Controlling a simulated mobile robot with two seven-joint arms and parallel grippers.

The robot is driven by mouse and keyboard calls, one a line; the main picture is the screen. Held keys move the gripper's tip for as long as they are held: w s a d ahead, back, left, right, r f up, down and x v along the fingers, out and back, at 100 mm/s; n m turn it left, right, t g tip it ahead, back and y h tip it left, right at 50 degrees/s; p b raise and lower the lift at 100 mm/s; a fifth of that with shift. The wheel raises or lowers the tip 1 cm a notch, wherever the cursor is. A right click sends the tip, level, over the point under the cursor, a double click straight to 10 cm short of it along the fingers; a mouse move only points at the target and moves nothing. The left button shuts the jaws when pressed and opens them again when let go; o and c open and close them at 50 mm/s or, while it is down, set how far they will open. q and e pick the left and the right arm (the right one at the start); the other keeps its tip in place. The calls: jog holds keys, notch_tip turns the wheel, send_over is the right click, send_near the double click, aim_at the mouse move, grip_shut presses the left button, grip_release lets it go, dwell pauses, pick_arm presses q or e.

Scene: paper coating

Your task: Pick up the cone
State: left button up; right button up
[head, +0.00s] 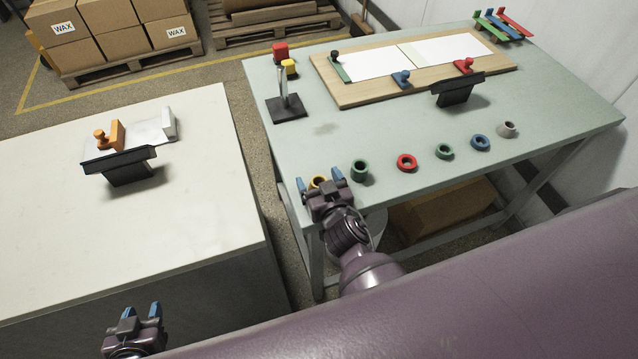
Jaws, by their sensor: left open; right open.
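Several small cone-like or ring-like pieces stand in a row along the near side of the green table. From the right they are a grey tapered cone (508,130), a blue ring (481,143), a green ring (445,152), a red ring (407,162), a taller green piece (360,171) and a yellow piece (319,182). My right gripper (318,184) is open at the table's near left corner. The yellow piece shows between its blue fingertips and is partly hidden; I cannot tell whether they touch. My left gripper (141,313) is open and empty at the lower left.
The green table (560,115) carries a wooden board (350,97) with white sheets and clamps, a dark stand (287,107), red and yellow blocks, and a black angled holder (457,90). A white counter (190,215) stands left, with a floor gap between.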

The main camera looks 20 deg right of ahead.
jog(key=c, duration=1)
pick_arm(q)
jog(key=shift+s+f, duration=0.2)
jog(key=shift+s, duration=0.1)
jog(key=shift+a+r, duration=0.1)
jog(key=shift+r, duration=0.05)
